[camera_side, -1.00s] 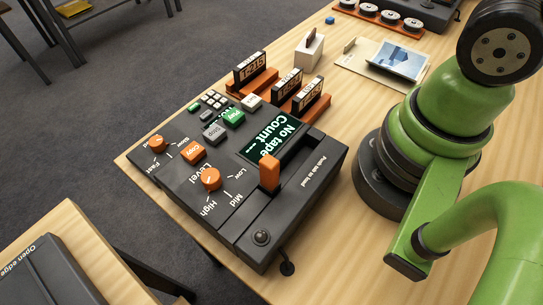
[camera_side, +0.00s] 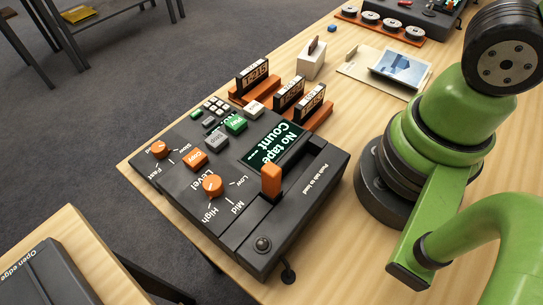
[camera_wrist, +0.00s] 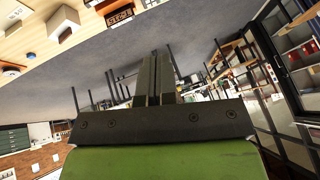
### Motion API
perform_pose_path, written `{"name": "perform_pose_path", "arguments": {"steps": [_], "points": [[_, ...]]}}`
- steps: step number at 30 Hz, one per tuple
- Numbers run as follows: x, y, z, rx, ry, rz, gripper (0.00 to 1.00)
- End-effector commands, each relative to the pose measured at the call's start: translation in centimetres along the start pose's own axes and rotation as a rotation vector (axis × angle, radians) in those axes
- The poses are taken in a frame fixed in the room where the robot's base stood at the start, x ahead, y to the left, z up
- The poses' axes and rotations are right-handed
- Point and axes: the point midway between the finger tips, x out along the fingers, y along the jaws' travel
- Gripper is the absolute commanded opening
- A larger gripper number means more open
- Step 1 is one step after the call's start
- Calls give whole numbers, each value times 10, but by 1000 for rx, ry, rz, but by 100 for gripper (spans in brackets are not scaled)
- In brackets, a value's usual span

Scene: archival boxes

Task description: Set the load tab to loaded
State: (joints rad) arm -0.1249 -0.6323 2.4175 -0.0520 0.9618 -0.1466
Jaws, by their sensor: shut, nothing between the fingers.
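The load tab (camera_side: 271,180) is an orange upright piece on the dark control box (camera_side: 225,225). The display (camera_side: 273,143) reads "No tape" and "Count". My gripper (camera_wrist: 158,60) shows only in the wrist view, with its grey fingers together and nothing between them. It points out over the floor and room, away from the box. It is outside the side view, so its distance from the tab cannot be told.
Orange knobs (camera_side: 212,185) and coloured buttons sit on the box. Labelled cartridges in orange holders (camera_side: 254,80) stand behind it, with a white block (camera_side: 312,60) and a photo on a folder (camera_side: 400,66) further back. Another table (camera_side: 60,245) is at lower left.

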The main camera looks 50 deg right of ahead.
Motion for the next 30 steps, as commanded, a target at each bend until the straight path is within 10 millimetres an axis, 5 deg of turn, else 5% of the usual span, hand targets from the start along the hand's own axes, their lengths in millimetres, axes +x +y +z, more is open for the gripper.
{"name": "perform_pose_path", "arguments": {"steps": [7,15,21,30], "points": [[27,-58,-1,-726,-300,-79,0],[54,-114,23,-1386,-525,-173,0],[62,-130,36,-1587,-588,-204,0],[63,-132,37,-1608,-594,-208,0]]}}
